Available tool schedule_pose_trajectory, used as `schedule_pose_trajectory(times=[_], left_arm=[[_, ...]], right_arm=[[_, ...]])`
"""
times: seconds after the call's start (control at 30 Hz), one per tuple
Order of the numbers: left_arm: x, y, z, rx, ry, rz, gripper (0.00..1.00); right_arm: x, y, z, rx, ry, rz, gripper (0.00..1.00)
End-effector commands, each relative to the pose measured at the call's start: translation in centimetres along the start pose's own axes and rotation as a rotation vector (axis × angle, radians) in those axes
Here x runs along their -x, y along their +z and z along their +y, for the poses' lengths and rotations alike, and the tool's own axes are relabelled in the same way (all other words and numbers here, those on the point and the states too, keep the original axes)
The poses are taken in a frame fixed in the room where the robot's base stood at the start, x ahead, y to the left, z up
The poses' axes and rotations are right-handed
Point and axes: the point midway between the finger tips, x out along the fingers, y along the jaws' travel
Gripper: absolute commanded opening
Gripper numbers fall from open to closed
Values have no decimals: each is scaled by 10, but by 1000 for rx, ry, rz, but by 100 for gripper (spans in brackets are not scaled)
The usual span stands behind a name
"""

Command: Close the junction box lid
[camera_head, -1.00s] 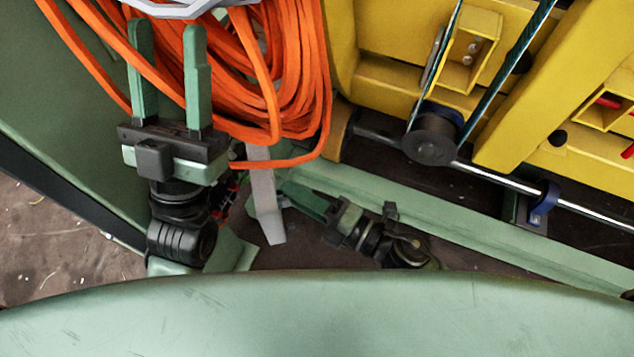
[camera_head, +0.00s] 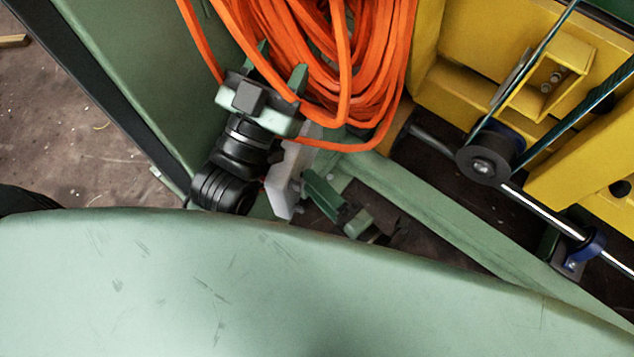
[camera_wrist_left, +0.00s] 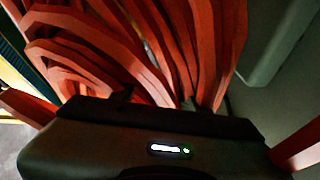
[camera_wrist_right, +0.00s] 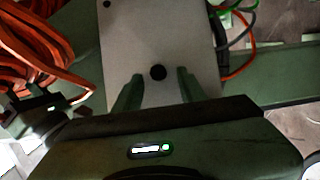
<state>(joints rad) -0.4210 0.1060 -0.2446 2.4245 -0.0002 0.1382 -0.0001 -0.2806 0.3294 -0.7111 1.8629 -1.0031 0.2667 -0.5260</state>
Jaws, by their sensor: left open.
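A flat grey plate, which looks like the junction box lid (camera_head: 288,180), stands steeply tilted below the orange cable in the head view. The right wrist view shows the plate (camera_wrist_right: 145,35) face-on, with a dark round spot. My right gripper (camera_head: 312,180) has its green fingers close to this plate. My left gripper (camera_head: 279,68) is open, fingers pointing up at the cable. The box itself is mostly hidden.
A thick bundle of orange cable (camera_head: 350,65) hangs before my left gripper and fills much of the left wrist view (camera_wrist_left: 150,45). Loose wires (camera_wrist_right: 235,45) show beside the plate. Yellow machinery with a dark pulley (camera_head: 487,160) and a metal rod stands at right.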

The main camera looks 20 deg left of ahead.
Motion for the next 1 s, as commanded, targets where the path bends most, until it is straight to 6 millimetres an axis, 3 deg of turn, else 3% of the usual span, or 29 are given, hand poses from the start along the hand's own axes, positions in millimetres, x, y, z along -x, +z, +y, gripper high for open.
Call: schedule_pose_trajectory(times=[0.23,0.5,0.7,1.0], left_arm=[[0,0,0,0,0,-2,45],[-1,8,0,-1,-1,-47,45],[0,16,-2,-2,-3,-88,45],[1,18,-2,-3,-4,-95,45]], right_arm=[[7,2,0,-1,-2,-5,41],[52,0,0,-1,-3,-2,41],[74,0,0,-1,-1,-1,41],[78,0,0,0,0,-1,41]])
